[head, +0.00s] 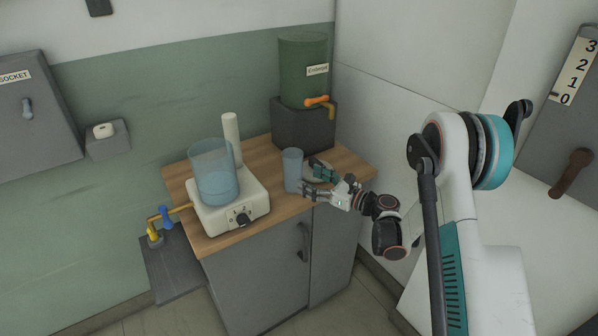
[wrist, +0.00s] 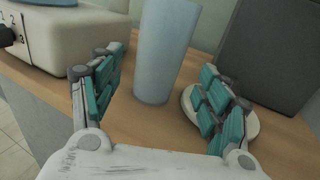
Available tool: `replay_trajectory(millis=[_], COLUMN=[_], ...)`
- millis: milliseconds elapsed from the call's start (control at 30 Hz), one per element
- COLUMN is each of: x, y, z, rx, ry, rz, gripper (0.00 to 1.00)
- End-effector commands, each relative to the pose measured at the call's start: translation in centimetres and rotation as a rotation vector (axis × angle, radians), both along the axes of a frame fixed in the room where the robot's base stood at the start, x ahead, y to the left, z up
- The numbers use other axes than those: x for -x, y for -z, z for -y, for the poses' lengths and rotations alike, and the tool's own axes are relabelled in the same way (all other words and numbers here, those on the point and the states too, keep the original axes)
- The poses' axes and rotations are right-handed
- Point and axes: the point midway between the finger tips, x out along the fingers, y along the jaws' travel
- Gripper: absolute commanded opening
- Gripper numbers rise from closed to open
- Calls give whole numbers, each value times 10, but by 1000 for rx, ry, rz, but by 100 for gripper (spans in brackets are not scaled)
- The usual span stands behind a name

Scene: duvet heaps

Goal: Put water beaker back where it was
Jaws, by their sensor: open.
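The water beaker could be either of two vessels. A tall blue-grey cup (head: 292,170) stands upright on the wooden counter, and it also shows in the wrist view (wrist: 165,50). A larger clear beaker (head: 213,172) with bluish water sits on the white hot plate (head: 233,212). My gripper (head: 312,181) is at the tall cup, with its teal-padded fingers (wrist: 162,88) spread apart. In the wrist view the cup stands between and just beyond the fingers, with visible gaps on both sides. Nothing is held.
A white saucer (wrist: 252,122) lies on the counter (head: 345,162) behind the right finger. A green dispenser (head: 303,70) with an orange tap stands on a dark block (head: 303,130). A white cylinder (head: 231,138) stands behind the hot plate. A yellow pipe with a blue valve (head: 165,217) is at the left.

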Motion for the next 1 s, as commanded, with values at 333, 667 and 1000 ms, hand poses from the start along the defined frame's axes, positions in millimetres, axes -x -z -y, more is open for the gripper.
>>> replay_trajectory(millis=[333,667,1000], x=[24,26,52], y=[0,-14,-86], z=[36,36,32], rx=[0,69,512], ry=[0,-1,-43], rz=[0,32,243], gripper=[70,70,70])
